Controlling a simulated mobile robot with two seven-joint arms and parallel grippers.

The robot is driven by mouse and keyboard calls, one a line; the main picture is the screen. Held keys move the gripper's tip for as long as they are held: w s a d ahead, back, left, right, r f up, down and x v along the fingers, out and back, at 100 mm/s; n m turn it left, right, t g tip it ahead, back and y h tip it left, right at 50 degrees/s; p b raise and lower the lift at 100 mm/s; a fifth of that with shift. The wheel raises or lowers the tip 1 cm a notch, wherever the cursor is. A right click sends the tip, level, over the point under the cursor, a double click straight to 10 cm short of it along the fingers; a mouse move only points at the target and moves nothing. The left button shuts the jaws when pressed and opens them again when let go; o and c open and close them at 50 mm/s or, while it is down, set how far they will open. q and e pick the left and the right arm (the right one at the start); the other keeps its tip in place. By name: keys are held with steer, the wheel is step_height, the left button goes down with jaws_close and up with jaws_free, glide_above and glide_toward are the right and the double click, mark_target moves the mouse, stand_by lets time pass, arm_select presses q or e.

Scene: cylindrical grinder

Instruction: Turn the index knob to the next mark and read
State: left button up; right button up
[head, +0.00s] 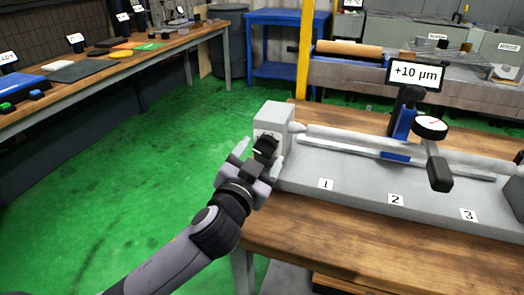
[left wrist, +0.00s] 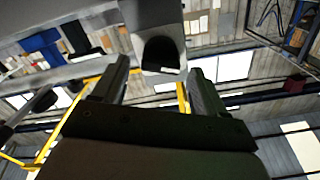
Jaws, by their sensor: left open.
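The index knob (head: 266,146) is black and sits on the front face of the light grey headstock block (head: 274,118) at the grinder's left end. My left gripper (head: 257,153) is open, with one finger on each side of the knob. In the left wrist view, the dark knob (left wrist: 160,52) shows between the open fingertips (left wrist: 158,70). I cannot tell whether they touch it. The dial gauge (head: 431,125) has a white face and red needle. The sign (head: 415,75) above reads +10 µm. The knob's marks are hidden. My right gripper is not in view.
The grinder bed (head: 350,172) carries labels 1, 2 and 3 and rests on a wooden bench (head: 300,228). A rod runs along the bed behind the labels. A black-ended lever (head: 439,172) hangs below the gauge. Green floor lies open at left.

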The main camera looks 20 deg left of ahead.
arm_select(q)
steer(key=shift+w, duration=0.8)
steer(key=shift+c, duration=0.4)
steer(key=c, duration=1)
